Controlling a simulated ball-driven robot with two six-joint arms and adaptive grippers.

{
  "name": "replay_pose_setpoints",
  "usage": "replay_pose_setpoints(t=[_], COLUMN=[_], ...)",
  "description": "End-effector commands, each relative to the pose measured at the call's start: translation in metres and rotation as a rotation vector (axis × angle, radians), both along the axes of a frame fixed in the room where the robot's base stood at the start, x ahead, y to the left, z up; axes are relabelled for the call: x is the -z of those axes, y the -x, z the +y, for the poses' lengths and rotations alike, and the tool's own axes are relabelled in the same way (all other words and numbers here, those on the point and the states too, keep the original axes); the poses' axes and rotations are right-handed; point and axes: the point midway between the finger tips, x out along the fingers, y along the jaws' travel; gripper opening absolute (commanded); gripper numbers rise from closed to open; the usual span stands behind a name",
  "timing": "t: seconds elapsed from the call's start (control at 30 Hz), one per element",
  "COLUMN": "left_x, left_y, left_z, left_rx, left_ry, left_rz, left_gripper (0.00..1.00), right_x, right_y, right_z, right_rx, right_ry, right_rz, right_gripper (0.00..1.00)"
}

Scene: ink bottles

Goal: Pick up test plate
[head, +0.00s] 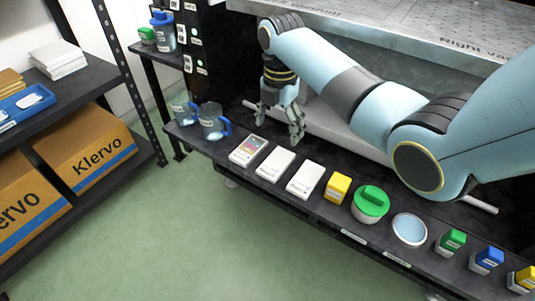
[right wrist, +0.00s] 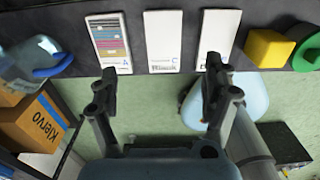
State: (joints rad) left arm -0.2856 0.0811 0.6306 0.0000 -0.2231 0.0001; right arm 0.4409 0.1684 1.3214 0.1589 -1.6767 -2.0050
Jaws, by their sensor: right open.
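The test plate appears to be the flat white plate with coloured stripes (head: 247,150), lying leftmost of three plates on the dark shelf. It also shows in the right wrist view (right wrist: 109,44), where its "A" mark is visible. My right gripper (head: 280,124) is open and empty, above the shelf, behind and to the right of the striped plate in the head view. In the right wrist view the open fingers (right wrist: 160,76) are spread below the plates in the picture, with nothing between them. My left gripper is not in view.
Two plain white plates (head: 275,164) (head: 305,180) lie right of the striped one. Further right are a yellow block (head: 337,188), a green-lidded jar (head: 370,204), a round dish (head: 409,230) and small bottles. Blue-handled jugs (head: 211,121) stand left. A metal surface (head: 420,25) overhangs behind.

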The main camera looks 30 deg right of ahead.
Motion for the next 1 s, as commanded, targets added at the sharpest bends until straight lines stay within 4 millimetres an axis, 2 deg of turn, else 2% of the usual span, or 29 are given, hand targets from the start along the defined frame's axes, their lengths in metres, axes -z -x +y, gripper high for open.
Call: replay_pose_setpoints(t=[0.2, 0.3, 0.47, 0.73, 0.87, 1.0], left_x=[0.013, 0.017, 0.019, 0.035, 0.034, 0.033], left_y=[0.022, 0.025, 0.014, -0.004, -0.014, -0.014], left_z=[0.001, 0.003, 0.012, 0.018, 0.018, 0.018], left_rx=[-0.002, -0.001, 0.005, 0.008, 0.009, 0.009], left_ry=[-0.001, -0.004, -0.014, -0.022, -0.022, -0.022], left_rz=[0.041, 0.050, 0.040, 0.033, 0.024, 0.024], left_gripper=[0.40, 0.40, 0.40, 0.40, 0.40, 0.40], right_x=[0.036, 0.051, 0.062, 0.104, 0.107, 0.105], right_y=[0.002, 0.002, 0.003, 0.007, 0.006, 0.006], right_z=[0.000, 0.000, 0.000, 0.000, 0.000, 0.000], right_rx=[-0.001, -0.001, -0.001, 0.000, -0.001, 0.000], right_ry=[0.000, 0.000, 0.000, 0.000, 0.000, 0.000], right_rz=[0.005, 0.004, 0.003, 0.004, 0.002, 0.000], right_gripper=[0.83, 0.83, 0.83, 0.83, 0.83, 0.83])
